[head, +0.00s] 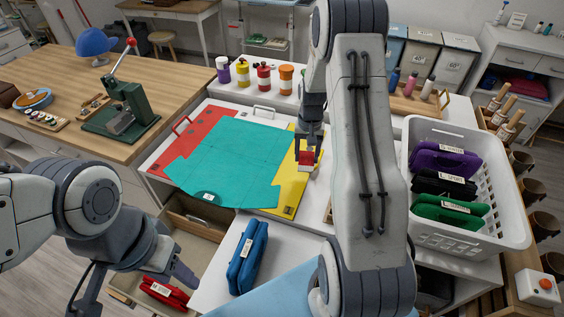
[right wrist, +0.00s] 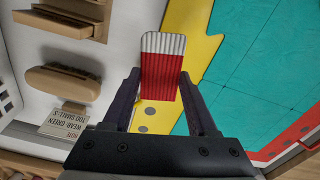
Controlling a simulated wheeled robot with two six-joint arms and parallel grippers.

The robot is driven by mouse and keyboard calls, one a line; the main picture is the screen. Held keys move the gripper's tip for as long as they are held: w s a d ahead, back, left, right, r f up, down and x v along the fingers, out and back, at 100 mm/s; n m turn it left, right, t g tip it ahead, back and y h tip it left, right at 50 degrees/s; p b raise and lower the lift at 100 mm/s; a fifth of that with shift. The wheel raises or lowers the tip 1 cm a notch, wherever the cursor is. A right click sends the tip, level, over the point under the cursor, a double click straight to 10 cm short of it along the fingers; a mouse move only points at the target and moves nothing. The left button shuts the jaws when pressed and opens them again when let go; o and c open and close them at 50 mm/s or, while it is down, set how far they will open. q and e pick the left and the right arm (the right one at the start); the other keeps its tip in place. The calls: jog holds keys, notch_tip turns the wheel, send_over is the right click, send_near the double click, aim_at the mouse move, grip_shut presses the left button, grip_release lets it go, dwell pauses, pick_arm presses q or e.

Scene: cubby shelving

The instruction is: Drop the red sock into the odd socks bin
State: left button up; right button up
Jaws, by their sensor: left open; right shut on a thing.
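My right gripper (head: 308,145) is shut on a small red piece with a white ribbed band, which looks like the red sock (head: 306,158). In the right wrist view the red sock (right wrist: 161,78) stands out between the two fingers (right wrist: 160,100), above the yellow part of a coloured mat. My left gripper (head: 172,268) is open and empty at the lower left, near a wooden drawer (head: 205,238). No bin can be read as the odd socks bin; grey and blue labelled hampers (head: 415,60) stand at the back right.
A white basket (head: 460,242) with folded purple, black and green items stands at right. A blue folded item (head: 247,257) lies in front. Bottles (head: 263,78) line the back. My right arm hides part of the middle.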

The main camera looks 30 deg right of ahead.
aim_at(290, 174)
jog(key=w+a+f, duration=0.1)
jog(key=w, duration=0.1)
jog(key=w+a+f+p, duration=0.1)
jog(key=a+f, duration=0.1)
jog(key=shift+w+a, duration=0.3)
jog(key=shift+w, duration=0.05)
notch_tip(290, 174, down, 4)
jog(key=shift+a+r+p, duration=0.1)
jog(key=shift+p, duration=0.8)
jog(key=shift+f, duration=0.2)
jog(key=shift+f, duration=0.2)
jog(key=o, duration=1.3)
jog(key=shift+r, duration=0.1)
